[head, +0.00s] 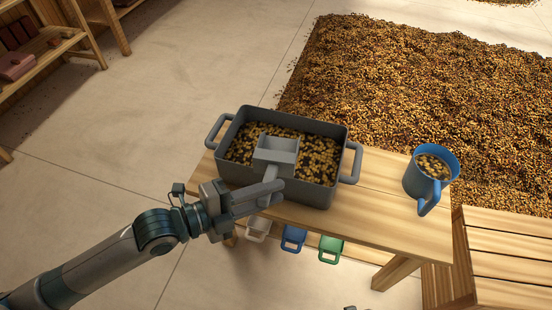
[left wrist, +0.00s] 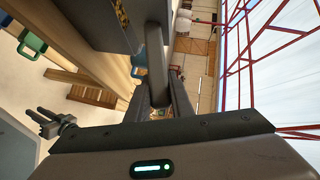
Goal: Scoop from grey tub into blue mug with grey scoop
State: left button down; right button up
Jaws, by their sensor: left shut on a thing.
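The grey tub (head: 343,166) stands on the wooden bench and holds brown and yellow beans. My left gripper (head: 266,192) is shut on the handle of the grey scoop (head: 277,150), at the tub's near side. The scoop's head is over the beans, and its visible inside looks empty. The handle also shows between the fingers in the left wrist view (left wrist: 157,65). The blue mug (head: 420,186) stands upright at the bench's right end, with beans inside and its handle toward me. My right gripper (left wrist: 55,122) shows small in the left wrist view; its jaw opening is unclear.
White (head: 257,229), blue (head: 293,238) and green (head: 329,249) handled items hang below the front edge of the bench (head: 380,222). A large bean bed (head: 420,90) lies behind. A slatted wooden piece (head: 510,255) stands at right. Bench between tub and mug is clear.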

pick_arm(q)
jog(key=shift+s+f+b, duration=0.1)
jog(key=shift+f+b, duration=0.25)
jog(key=shift+f, duration=0.1)
pick_arm(e)
jog(key=shift+f, duration=0.65)
pick_arm(q)
jog(key=shift+s+r, duration=0.1)
jog(key=shift+r, duration=0.1)
pick_arm(e)
jog(key=shift+r, duration=0.15)
